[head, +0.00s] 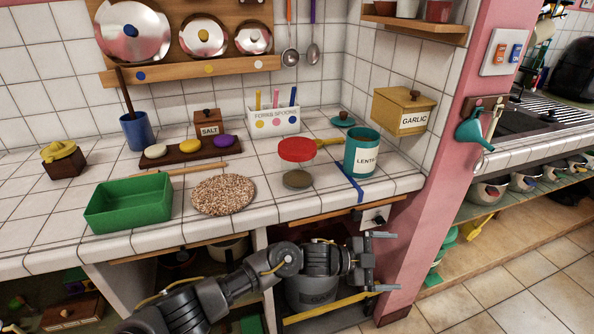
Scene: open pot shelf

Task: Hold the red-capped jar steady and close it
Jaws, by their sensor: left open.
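The jar with a red cap (297,149) stands upright on the tiled counter, right of centre. Its body looks like clear glass, with a brownish layer (298,180) at the bottom. The red cap is at the top of the jar; I cannot tell whether it is fully closed. My left gripper (387,262) is open and empty. It is in front of the counter and below its front edge, to the right of and lower than the jar, apart from it. My right gripper is not in view.
A teal lentil canister (362,152) stands right of the jar, by a blue strip (350,182). A teal lid (342,119) lies behind. A round cork-like mat (223,194) and green tray (130,204) lie left. A yellow-handled utensil (328,142) is behind the jar.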

